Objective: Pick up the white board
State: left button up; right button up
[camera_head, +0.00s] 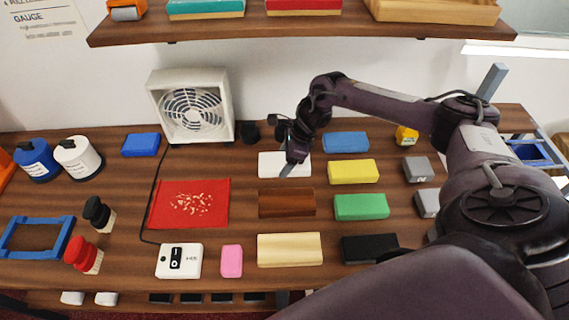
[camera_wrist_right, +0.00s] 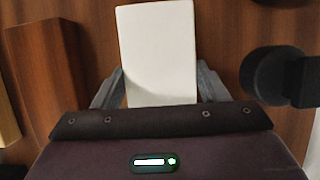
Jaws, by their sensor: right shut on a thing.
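The white board (camera_head: 268,168) lies at the back middle of the wooden counter, partly covered by my right gripper. In the right wrist view the white board (camera_wrist_right: 158,50) sits between the two fingers, which are shut on its near end. My right gripper (camera_head: 290,166) comes down onto the board from above in the head view. The same gripper (camera_wrist_right: 160,92) shows at the bottom of the wrist view. I cannot tell whether the board is off the counter. My left gripper is not in view.
A brown block (camera_head: 286,203) lies just in front of the board. Blue (camera_head: 346,141), yellow (camera_head: 354,171) and green (camera_head: 361,206) blocks lie to its right. A white fan (camera_head: 191,106) stands behind left. A black round object (camera_wrist_right: 271,76) is near the gripper. A shelf (camera_head: 300,27) hangs above.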

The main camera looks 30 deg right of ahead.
aim_at(284, 161)
jog(key=shift+s+r+b, duration=0.1)
jog(key=shift+r+b, duration=0.1)
jog(key=shift+b, duration=0.25)
notch_tip(284, 161, up, 7)
jog(key=b, duration=0.2)
jog(key=shift+a+f+b, duration=0.1)
jog(key=shift+f+b, duration=0.05)
jog(key=shift+b, duration=0.25)
jog(key=s+a+b, duration=0.2)
jog(key=s+a, duration=0.3)
jog(key=s, duration=0.3)
jog(key=s+a+b, duration=0.3)
jog(key=s+a, duration=0.2)
jog(key=s, duration=0.4)
jog(key=shift+a, duration=0.15)
